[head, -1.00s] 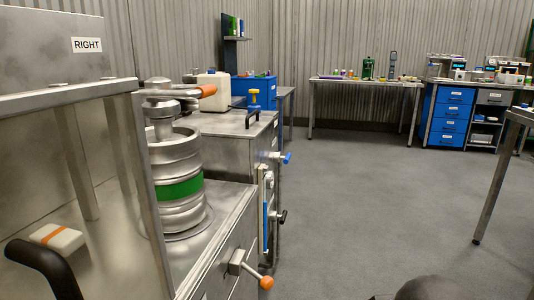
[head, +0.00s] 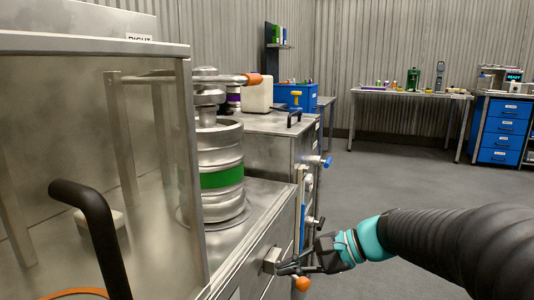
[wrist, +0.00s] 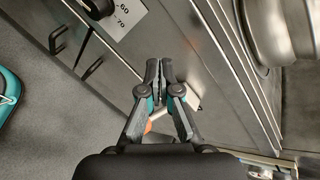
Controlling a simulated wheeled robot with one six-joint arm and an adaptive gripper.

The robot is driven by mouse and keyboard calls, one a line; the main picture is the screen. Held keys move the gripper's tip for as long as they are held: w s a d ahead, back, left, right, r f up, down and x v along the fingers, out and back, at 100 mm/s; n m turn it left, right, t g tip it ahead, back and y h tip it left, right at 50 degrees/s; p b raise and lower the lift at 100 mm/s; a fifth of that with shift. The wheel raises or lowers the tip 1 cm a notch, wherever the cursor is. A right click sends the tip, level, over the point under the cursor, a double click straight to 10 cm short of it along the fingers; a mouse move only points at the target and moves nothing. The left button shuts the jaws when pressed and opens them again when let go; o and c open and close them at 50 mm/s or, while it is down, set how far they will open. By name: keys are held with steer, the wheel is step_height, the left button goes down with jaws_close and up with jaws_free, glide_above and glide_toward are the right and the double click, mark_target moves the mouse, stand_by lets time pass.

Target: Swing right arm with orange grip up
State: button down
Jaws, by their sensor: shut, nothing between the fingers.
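A lever arm with an orange grip (head: 302,283) sticks out low from the front of the steel cabinet, with its grip end hanging down. A second orange grip (head: 253,79) tips a horizontal arm on top of the seamer, above the silver keg-like body with a green band (head: 222,178). My gripper (head: 284,268) is at the low lever, its fingers overlapping it in the head view; I cannot tell if they touch. In the wrist view the fingers (wrist: 160,68) are closed together and empty. A bit of orange (wrist: 148,127) shows behind them, mostly hidden.
A clear guard with a black handle (head: 95,225) stands at the left front, under a partly hidden RIGHT label (head: 139,38). Blue-tipped (head: 327,162) and black handles jut from the cabinet fronts beyond. The grey floor on the right is open.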

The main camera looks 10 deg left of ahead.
steer(key=w+a+r+m+t+y, duration=0.1)
steer(key=w+a+r+m+y, duration=0.25)
steer(key=w+r+y, duration=0.5)
steer(key=d+r+m+y, duration=0.3)
steer(key=d+r+y, duration=0.1)
steer(key=r, duration=1.1)
steer(key=d+r+x, duration=0.1)
steer(key=r+x, duration=0.1)
steer(key=x, duration=1)
steer(key=shift+s+r+m, duration=0.3)
steer(key=shift+s+m, duration=0.05)
steer(key=shift+s, duration=0.3)
steer(key=shift+a, duration=0.1)
